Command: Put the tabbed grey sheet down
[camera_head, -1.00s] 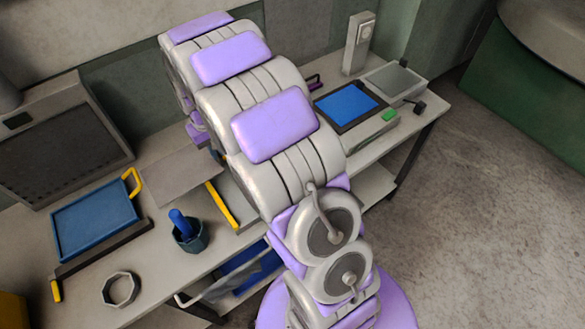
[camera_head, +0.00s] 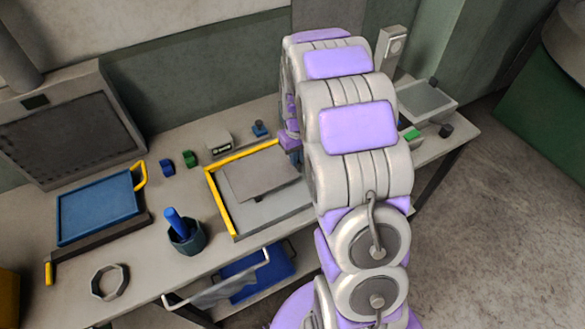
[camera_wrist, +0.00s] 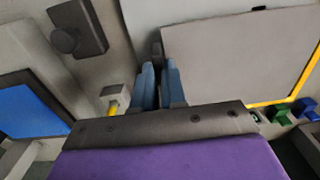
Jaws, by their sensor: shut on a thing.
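The tabbed grey sheet (camera_head: 262,180) is a thin flat plate. In the head view it appears inside the outline of a pale board with a yellow L-shaped edge (camera_head: 217,203); whether it touches the board I cannot tell. The sheet fills much of the right side of the wrist view (camera_wrist: 235,58). In the head view my arm hides most of the gripper.
Left of the board stand a dark cup with a blue handle (camera_head: 187,240), a blue tray (camera_head: 98,212) and an octagonal ring (camera_head: 109,282). Behind are small blue and green blocks (camera_head: 190,159) and a labelled box (camera_head: 219,147). A blue-screen device (camera_wrist: 32,103) shows in the wrist view.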

